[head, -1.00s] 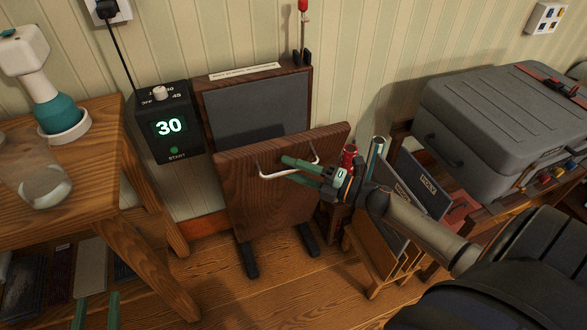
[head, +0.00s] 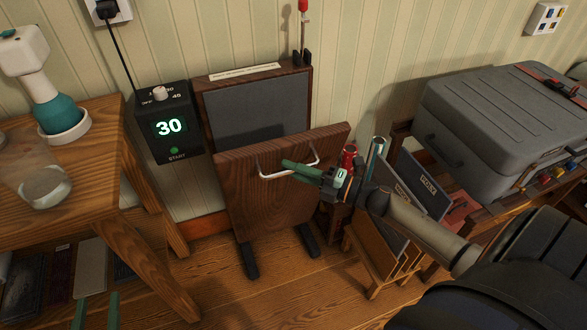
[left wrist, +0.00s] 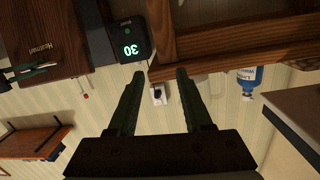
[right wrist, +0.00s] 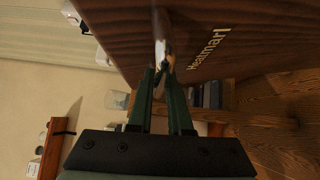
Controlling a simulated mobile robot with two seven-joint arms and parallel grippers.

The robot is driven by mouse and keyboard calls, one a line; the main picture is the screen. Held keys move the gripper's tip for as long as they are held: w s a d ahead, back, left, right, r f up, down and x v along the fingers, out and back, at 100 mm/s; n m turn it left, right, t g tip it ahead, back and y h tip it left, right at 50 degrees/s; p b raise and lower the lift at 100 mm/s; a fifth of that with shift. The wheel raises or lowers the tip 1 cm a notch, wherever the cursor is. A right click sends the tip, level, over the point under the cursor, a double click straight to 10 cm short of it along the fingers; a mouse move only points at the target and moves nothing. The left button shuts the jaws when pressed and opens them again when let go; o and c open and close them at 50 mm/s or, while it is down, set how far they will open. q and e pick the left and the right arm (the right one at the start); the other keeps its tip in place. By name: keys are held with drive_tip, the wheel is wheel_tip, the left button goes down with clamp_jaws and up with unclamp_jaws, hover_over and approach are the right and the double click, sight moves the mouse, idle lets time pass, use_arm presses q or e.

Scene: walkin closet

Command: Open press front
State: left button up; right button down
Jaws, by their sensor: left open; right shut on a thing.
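The press (head: 257,112) stands against the wall with a grey pad inside its wooden frame. Its brown wooden front (head: 270,205) leans outward from the back at the top, leaving a gap. A white bar handle (head: 272,175) crosses the upper part of the front. My right gripper (head: 290,166) is shut on the handle; in the right wrist view its fingertips (right wrist: 163,68) meet at the bar, beside the lettered panel (right wrist: 200,25). My left gripper (head: 96,312) is open and empty at the lower left; its spread fingers also show in the left wrist view (left wrist: 159,72).
A black timer box (head: 168,122) reading 30 hangs left of the press. A wooden table (head: 95,125) stands at left. A grey case (head: 490,115) and a rack of boards (head: 385,245) are at right. Bare floor (head: 235,300) lies before the press.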

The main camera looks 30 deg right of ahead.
sight(289, 157)
idle(0.8)
drive_tip(key=shift+w+r, duration=0.1)
drive_tip(key=shift+r, duration=0.05)
drive_tip(key=w, duration=0.1)
drive_tip(key=w+p, duration=0.2)
drive_tip(key=shift+w+d+r, duration=0.1)
drive_tip(key=shift+d+r, duration=0.3)
use_arm(q)
wheel_tip(289, 157, down, 10)
drive_tip(key=s+n+g+y, duration=0.1)
drive_tip(key=s+g, duration=0.1)
drive_tip(key=g, duration=0.2)
drive_tip(key=shift+s+d+g, duration=0.15)
drive_tip(key=shift+d+g, duration=0.05)
drive_tip(key=shift+g, duration=0.1)
use_arm(e)
drive_tip(key=shift+h, duration=0.3)
drive_tip(key=c, duration=0.8)
unclamp_jaws()
drive_tip(key=shift+c, duration=0.2)
